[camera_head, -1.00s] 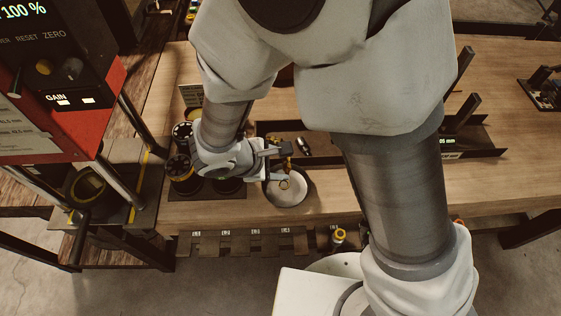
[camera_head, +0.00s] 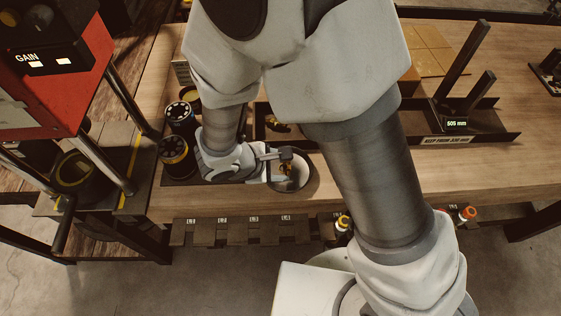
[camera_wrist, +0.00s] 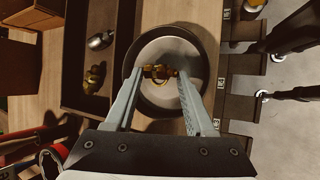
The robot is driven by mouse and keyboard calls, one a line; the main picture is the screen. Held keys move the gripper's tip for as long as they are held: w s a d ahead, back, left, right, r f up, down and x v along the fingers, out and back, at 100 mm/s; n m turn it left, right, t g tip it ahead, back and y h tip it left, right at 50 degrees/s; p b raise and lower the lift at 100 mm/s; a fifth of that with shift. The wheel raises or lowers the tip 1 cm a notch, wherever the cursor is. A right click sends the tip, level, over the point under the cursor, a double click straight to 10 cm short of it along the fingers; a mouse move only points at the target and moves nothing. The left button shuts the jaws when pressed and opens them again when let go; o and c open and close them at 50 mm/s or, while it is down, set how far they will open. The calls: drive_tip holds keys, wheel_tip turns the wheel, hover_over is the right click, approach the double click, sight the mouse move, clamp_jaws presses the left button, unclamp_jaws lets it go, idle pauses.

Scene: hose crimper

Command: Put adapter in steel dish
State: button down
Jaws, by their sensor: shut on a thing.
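My gripper (camera_wrist: 160,75) is shut on a brass-coloured adapter (camera_wrist: 160,72), which sits between the two fingertips and has a ring-like part. The round steel dish (camera_wrist: 172,101) with a dark rim lies directly behind the adapter in the wrist view. In the head view my gripper (camera_head: 287,157) and the adapter (camera_head: 286,170) overlap the pale dish (camera_head: 299,181) on the bench. I cannot tell whether the adapter touches the dish floor.
A dark tray (camera_wrist: 118,15) beside the dish holds a silver fitting (camera_wrist: 101,40) and another brass fitting (camera_wrist: 94,79). Black cylinders (camera_head: 174,150) stand left of my wrist. Labelled hooks (camera_head: 237,232) line the bench's front edge.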

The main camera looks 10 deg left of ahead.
drive_tip(key=shift+f, duration=0.35)
drive_tip(key=shift+c, duration=0.9)
unclamp_jaws()
wheel_tip(320, 180, up, 7)
drive_tip(key=p, duration=0.4)
